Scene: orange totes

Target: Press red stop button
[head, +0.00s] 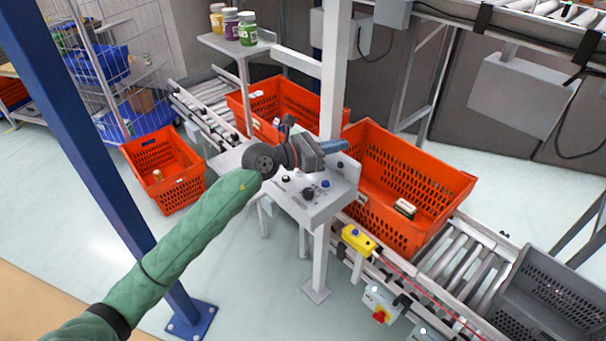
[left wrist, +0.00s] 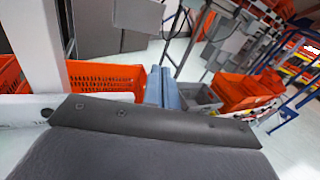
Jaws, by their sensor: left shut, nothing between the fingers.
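A red button (head: 380,316) with yellow around it sits on a small pale box below the front of the roller conveyor. A grey control panel (head: 322,206) on a post carries black knobs and blue buttons; I see no red button on its visible part. My left gripper (head: 335,147) is over the back of this panel, shut and empty, its blue-grey fingers pointing right, and it hides part of the panel. The fingers also show in the left wrist view (left wrist: 166,88). Whether they touch anything is unclear. The red button is well below and right of the gripper. My right gripper is not in view.
An orange tote (head: 440,185) with a small item stands on the conveyor just right of the gripper. A yellow box (head: 358,240) with a blue button is on the conveyor's edge. A white upright post (head: 335,60) rises behind the gripper. A blue column (head: 95,150) stands left.

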